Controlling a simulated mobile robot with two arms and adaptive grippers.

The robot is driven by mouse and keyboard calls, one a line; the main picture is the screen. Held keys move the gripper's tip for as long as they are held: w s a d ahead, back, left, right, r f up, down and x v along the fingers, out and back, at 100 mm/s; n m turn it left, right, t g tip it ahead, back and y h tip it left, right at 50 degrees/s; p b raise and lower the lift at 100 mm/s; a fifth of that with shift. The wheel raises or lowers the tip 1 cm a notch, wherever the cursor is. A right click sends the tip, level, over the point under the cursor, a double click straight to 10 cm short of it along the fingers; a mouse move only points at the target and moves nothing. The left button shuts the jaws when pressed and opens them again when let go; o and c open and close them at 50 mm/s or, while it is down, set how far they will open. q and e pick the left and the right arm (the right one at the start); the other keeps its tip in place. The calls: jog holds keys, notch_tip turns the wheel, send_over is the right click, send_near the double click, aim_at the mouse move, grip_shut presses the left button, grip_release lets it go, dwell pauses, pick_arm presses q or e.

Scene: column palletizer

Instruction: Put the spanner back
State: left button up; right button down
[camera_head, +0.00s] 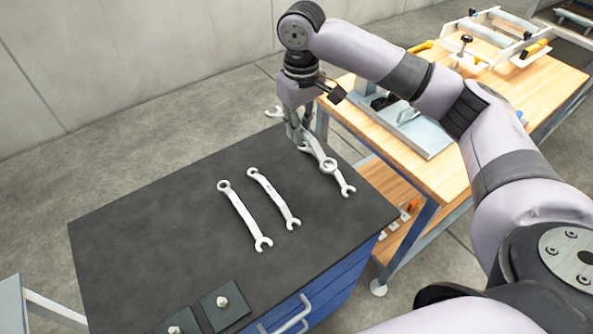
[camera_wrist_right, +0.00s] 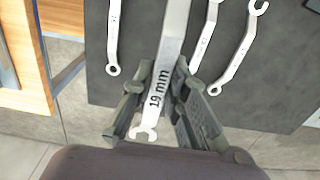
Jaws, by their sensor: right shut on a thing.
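My right gripper (camera_head: 296,136) is shut on a silver spanner marked "19 mm" (camera_wrist_right: 164,85), at the far right corner of a black-topped cabinet (camera_head: 150,225). The held spanner's open end (camera_head: 271,112) sticks out left of the fingers in the head view. Its ring end (camera_head: 329,165) overlaps a spanner lying on the top (camera_head: 342,182). It looks raised, but the exact gap is unclear. Two more spanners (camera_head: 243,213) (camera_head: 273,197) lie side by side to the left. The wrist view shows lying spanners on both sides of the held one. My left gripper is out of view.
Two dark square plates with knobs (camera_head: 222,304) sit at the cabinet's near edge, above a blue drawer with a handle (camera_head: 290,318). A wooden workbench (camera_head: 455,165) with fixtures stands to the right. The top's left half is clear.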

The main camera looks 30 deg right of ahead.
notch_tip(320, 180, down, 7)
jog(key=p, duration=0.1)
send_over(299, 183)
notch_tip(299, 183, down, 5)
notch_tip(299, 183, down, 4)
jog(key=shift+r+p, duration=0.25)
jog(key=shift+p, duration=0.2)
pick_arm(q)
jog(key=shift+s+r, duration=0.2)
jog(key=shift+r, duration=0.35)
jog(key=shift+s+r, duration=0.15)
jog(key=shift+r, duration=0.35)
pick_arm(e)
jog(key=shift+f, duration=0.3)
jog(key=c, duration=1.6)
grip_release()
jog(key=shift+f, duration=0.1)
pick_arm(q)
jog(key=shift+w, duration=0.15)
